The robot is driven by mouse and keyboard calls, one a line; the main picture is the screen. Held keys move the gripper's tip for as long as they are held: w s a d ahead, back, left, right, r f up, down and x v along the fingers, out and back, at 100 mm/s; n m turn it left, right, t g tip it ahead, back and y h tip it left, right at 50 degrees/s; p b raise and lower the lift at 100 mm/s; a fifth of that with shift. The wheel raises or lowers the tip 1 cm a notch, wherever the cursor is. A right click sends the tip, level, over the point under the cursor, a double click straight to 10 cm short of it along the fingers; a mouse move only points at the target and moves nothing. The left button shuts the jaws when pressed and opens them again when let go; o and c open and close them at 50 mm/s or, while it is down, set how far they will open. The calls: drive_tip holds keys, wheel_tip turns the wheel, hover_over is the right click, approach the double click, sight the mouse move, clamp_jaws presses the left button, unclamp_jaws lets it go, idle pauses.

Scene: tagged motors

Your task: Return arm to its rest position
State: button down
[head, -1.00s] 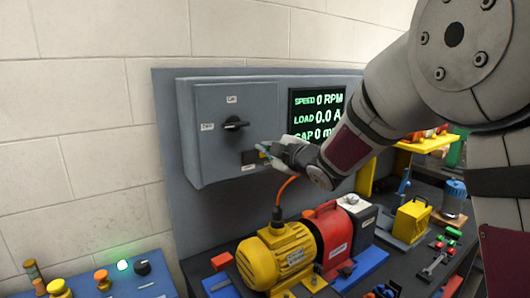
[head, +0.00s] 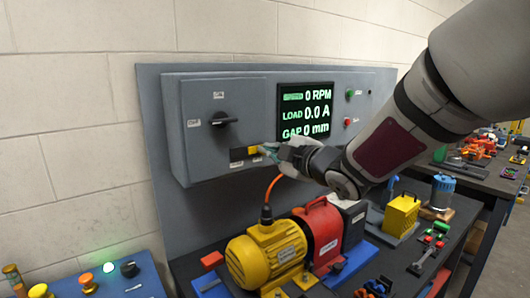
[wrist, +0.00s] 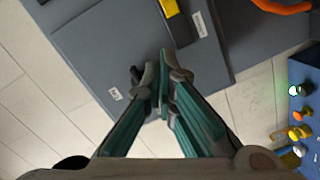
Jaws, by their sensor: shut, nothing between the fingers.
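My gripper (head: 266,150) is at the end of my arm, in front of the lower right of the grey switch box (head: 183,130). In the wrist view my gripper (wrist: 158,90) has its fingertips together, with nothing between them. The box has a black rotary switch (head: 222,120) and a yellow piece (head: 252,150) in a dark slot close to the fingertips. I cannot tell whether the fingertips touch the box. My arm reaches in from the upper right.
A yellow motor (head: 265,258) coupled to a red unit (head: 323,232) stands on the bench below my gripper. A display (head: 306,112) reads 0 RPM, 0.0 A and 0 mm. A blue panel (head: 140,285) with a lit green lamp (head: 109,268) is at lower left.

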drive_tip(key=s+d+f+m+g+h, duration=0.1)
drive_tip(key=s+d+m+g+h, duration=0.2)
drive_tip(key=s+d+m+h, duration=0.8)
drive_tip(key=s+d+f+m+g+y, duration=0.1)
drive_tip(key=s+d+f+m+g, duration=0.1)
drive_tip(key=s, duration=1)
drive_tip(key=s+d+f+m+g+y, duration=0.1)
drive_tip(key=s+f+m+g, duration=0.3)
drive_tip(key=s, duration=0.8)
drive_tip(key=shift+s+d+f+m+y, duration=0.3)
drive_tip(key=shift+d+m, duration=0.2)
drive_tip(key=shift+m, duration=0.4)
drive_tip(key=shift+w, duration=0.1)
